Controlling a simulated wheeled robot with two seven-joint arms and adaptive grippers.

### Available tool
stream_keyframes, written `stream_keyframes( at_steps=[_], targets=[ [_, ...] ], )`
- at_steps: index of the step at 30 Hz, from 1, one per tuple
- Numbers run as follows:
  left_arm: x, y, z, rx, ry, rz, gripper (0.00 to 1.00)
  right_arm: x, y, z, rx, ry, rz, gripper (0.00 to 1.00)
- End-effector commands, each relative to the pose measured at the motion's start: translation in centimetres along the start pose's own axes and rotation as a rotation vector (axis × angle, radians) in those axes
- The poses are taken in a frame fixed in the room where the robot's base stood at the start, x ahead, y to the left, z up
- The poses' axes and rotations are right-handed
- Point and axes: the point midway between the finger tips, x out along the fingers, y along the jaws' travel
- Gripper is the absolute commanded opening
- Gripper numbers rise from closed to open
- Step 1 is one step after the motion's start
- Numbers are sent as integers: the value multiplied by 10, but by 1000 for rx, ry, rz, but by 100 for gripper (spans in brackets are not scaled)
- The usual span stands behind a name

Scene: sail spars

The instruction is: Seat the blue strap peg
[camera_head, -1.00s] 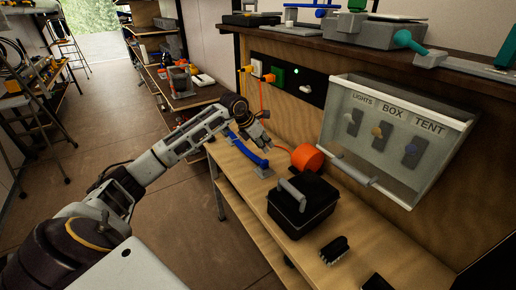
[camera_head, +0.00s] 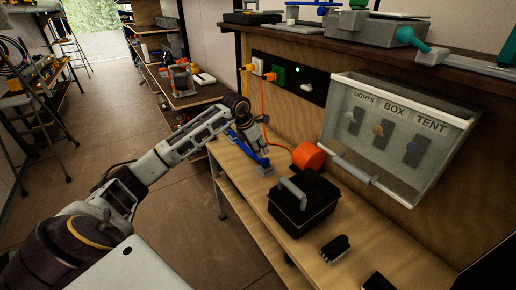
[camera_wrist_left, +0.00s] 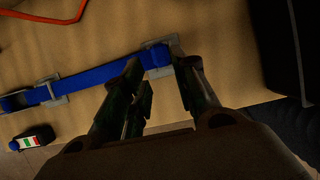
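A blue strap (camera_head: 240,140) lies along the left edge of the workbench, partly hidden behind my left gripper. In the left wrist view the strap (camera_wrist_left: 100,75) runs through a grey bracket (camera_wrist_left: 55,90) and its blue end (camera_wrist_left: 157,58) sits by another grey bracket (camera_wrist_left: 171,42). The near grey bracket also shows in the head view (camera_head: 264,170). My left gripper (camera_head: 258,150) is just above the strap. In the wrist view its fingers (camera_wrist_left: 156,62) are apart, one on each side of the blue end. I cannot tell whether they touch it. My right gripper is not in view.
A black box (camera_head: 303,210) with a grey handle stands nearer on the bench (camera_head: 375,235). An orange reel (camera_head: 308,156) with a cord lies behind it. A clear-covered switch panel (camera_head: 398,135) is on the right. A black brush (camera_head: 335,249) lies in front.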

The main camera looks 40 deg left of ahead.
Motion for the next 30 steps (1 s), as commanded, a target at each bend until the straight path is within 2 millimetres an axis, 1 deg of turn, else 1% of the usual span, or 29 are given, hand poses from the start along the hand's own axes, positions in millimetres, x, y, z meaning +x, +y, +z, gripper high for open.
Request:
stream_keyframes(
  at_steps=[17, 20, 22, 25, 28, 29, 30],
  targets=[
    [52, 0, -1, 1, 1, 1, 29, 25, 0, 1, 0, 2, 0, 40],
    [60, 0, -1, 1, 1, 1, 29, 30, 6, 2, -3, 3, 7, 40],
    [64, 0, -1, 1, 0, 0, 29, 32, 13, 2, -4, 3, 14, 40],
    [68, 0, 0, 1, -1, 0, 29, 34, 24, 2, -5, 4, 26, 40],
    [70, 0, 0, 1, 0, 0, 29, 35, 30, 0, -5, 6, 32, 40],
    [70, 0, 0, 1, 0, 0, 27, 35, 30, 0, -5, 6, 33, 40],
    [70, 0, 0, 1, 0, 0, 22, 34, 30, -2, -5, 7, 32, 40]
  ],
)
